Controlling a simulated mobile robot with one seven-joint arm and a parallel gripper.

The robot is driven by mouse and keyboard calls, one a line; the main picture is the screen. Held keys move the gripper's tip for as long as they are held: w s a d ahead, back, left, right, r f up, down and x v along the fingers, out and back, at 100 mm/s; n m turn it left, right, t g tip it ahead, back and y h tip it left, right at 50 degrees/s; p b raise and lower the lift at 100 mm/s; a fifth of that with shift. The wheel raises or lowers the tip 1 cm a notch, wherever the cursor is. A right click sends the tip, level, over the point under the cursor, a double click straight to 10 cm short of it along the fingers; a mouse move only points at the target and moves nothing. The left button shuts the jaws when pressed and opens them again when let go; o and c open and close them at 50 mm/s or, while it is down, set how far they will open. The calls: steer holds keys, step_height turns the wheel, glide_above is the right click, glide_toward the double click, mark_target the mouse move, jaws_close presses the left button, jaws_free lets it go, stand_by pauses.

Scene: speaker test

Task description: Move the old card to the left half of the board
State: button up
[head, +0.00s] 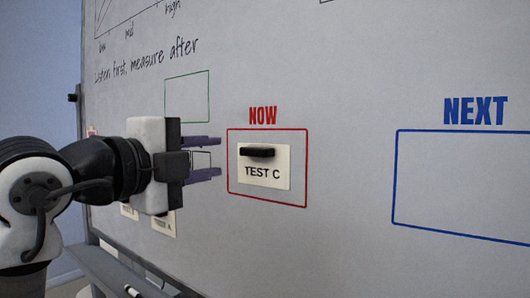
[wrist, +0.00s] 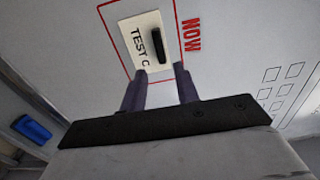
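A cream card marked TEST C (head: 281,172) with a black bar handle (head: 257,152) is on the whiteboard (head: 330,90), inside the red NOW frame (head: 307,180). The card also shows in the wrist view (wrist: 133,32), beyond the fingertips. My gripper (head: 219,157) is open and empty, to the left of the card in the head view. Its two purple fingers are apart, one above the other there.
A blue NEXT frame (head: 396,175) is at the right, empty where visible. A green frame (head: 187,74) is above my gripper. Other cards (head: 163,225) low on the left are partly hidden by my arm. A tray (head: 120,272) runs below the board. A blue object (wrist: 32,128) shows in the wrist view.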

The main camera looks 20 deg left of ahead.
mark_target(252, 152)
steer(key=x, duration=0.9)
steer(key=shift+w+d+p, duration=0.1)
steer(key=shift+w+p, duration=0.15)
steer(key=shift+p, duration=0.15)
steer(key=shift+c, duration=0.2)
jaws_close()
